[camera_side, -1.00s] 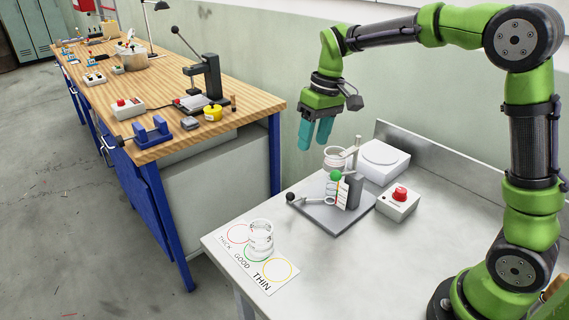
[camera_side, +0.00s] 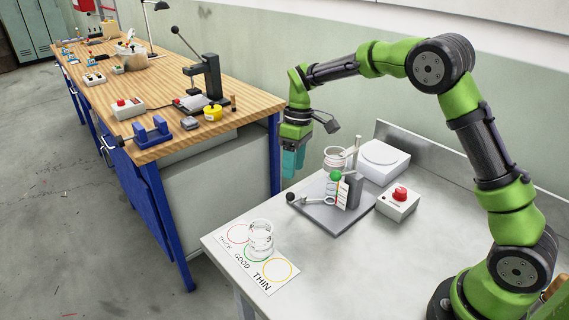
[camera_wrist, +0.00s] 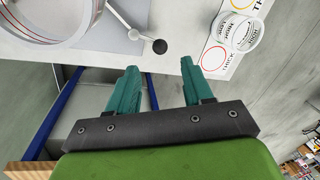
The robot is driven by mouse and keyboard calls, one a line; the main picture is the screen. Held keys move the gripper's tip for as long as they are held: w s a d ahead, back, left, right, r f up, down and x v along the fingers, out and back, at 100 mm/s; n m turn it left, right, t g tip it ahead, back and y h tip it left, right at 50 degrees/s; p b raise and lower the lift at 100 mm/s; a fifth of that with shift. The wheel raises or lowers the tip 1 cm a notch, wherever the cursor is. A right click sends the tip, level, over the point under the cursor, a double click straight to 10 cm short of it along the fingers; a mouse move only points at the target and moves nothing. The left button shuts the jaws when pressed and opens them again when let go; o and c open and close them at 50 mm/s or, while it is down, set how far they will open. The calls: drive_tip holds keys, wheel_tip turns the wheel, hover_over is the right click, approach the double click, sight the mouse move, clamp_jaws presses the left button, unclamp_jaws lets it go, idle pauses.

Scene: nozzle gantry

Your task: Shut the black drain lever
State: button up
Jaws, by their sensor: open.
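The black drain lever is a thin metal rod with a black ball knob (camera_side: 291,197), on the left side of the grey stand (camera_side: 325,214). In the wrist view its black knob (camera_wrist: 159,46) lies just beyond my fingertips, with the rod running up and left. My gripper (camera_side: 293,172) points down behind and above the knob, apart from it. In the wrist view my two teal fingers (camera_wrist: 158,68) are spread with nothing between them. A green ball knob (camera_side: 336,175) sits on the stand. How far the lever is turned is hard to tell.
A glass jar (camera_side: 260,240) stands on a card (camera_side: 283,281) marked THICK, GOOD, THIN. A box with a red button (camera_side: 398,204) and a white scale (camera_side: 383,160) are right of the stand. The table's front is mostly clear.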

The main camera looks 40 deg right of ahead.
drive_tip(key=f, duration=0.5)
drive_tip(key=a+f, duration=0.1)
drive_tip(key=f, duration=0.1)
drive_tip(key=shift+s+a+f, duration=0.1)
drive_tip(key=shift+s+f, duration=0.05)
drive_tip(key=shift+s, duration=0.15)
clamp_jaws()
